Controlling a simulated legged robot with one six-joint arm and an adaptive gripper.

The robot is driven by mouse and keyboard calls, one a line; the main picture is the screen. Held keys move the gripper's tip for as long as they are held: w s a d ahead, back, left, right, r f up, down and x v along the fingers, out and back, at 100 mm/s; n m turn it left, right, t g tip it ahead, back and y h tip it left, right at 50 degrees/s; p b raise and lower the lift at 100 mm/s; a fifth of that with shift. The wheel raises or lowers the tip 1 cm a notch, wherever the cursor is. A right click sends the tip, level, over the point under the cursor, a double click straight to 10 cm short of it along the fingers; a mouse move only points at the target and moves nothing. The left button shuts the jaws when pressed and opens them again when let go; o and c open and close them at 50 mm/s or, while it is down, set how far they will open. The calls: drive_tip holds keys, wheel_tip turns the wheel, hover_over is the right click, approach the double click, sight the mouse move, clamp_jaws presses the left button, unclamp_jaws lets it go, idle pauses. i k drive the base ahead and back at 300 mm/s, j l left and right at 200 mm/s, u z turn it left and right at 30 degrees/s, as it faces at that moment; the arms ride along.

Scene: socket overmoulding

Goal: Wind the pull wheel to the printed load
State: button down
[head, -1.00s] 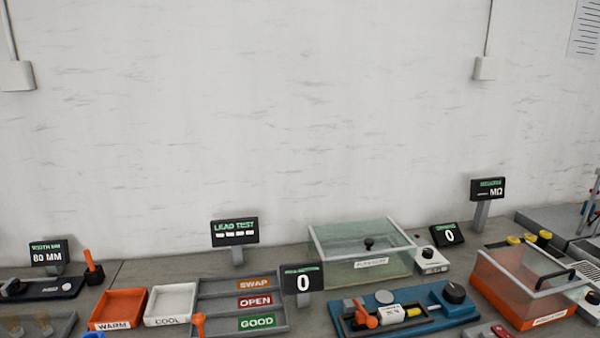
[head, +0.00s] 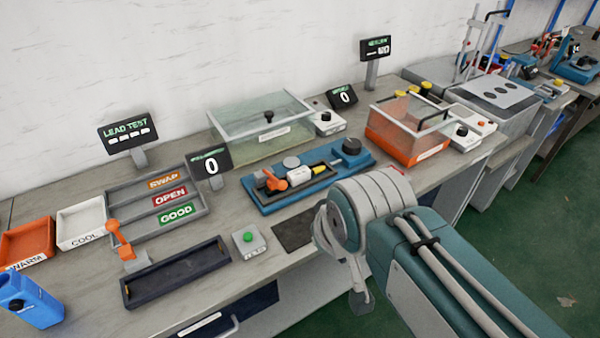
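The blue pull tester (head: 258,196) lies on the bench near the middle of the head view. A dark round knob (head: 352,146), which looks like the pull wheel, sits at its right end. An orange clamp lever (head: 273,181) and a white labelled block (head: 300,175) with a yellow end are on its bed. A small black display (head: 210,164) behind its left end reads 0. The printed load is too small to read. My gripper (head: 359,300) shows only partly, below my grey wrist, right of and nearer than the tester. It is apart from the wheel; its fingers are mostly hidden.
A clear-lidded tank (head: 262,130) stands behind the tester, and an orange tank (head: 405,138) to its right. A dark empty tray (head: 175,272) and a green-button box (head: 249,244) lie in front. SWAP, OPEN and GOOD trays (head: 205,205) are left. Bare bench separates them.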

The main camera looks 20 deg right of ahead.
sight(351, 145)
drive_tip(key=i+l, duration=0.15)
drive_tip(key=l, duration=0.25)
drive_tip(key=i+l, duration=0.15)
drive_tip(key=l, duration=0.25)
drive_tip(key=i+l, duration=0.15)
drive_tip(key=l, duration=0.25)
drive_tip(key=i+l, duration=0.2)
drive_tip(key=l, duration=0.2)
